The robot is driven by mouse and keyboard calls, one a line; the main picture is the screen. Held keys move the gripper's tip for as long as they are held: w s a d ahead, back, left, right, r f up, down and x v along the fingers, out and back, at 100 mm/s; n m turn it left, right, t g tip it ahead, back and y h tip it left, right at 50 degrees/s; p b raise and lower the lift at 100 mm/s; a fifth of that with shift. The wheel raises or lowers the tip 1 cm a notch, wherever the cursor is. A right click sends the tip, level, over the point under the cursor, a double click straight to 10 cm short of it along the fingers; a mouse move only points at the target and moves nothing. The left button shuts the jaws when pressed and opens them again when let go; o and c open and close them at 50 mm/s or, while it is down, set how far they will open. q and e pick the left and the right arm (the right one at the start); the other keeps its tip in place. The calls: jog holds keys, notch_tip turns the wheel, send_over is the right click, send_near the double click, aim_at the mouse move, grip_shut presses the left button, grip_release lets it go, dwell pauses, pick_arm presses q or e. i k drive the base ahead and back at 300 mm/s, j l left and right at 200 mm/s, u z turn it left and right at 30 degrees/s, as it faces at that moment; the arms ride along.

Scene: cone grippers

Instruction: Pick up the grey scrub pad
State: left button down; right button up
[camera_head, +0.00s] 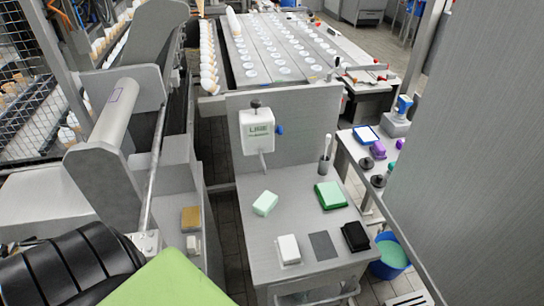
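The grey scrub pad (323,245) looks like a thin, flat, dark grey rectangle. It lies on the grey metal worktop (262,240) near the front edge. A white block (288,249) lies just to its left and a black pad (355,236) just to its right, both apart from it. Nothing covers it. Neither of my grippers shows in the head view.
A pale green block (265,203) and a green pad (331,195) lie farther back. A white dispenser (257,130) hangs on the back panel, with a brush holder (324,166) at right. A blue bucket (391,256) stands right of the worktop.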

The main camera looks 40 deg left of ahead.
aim_at(267, 201)
jog(key=u, duration=1.25)
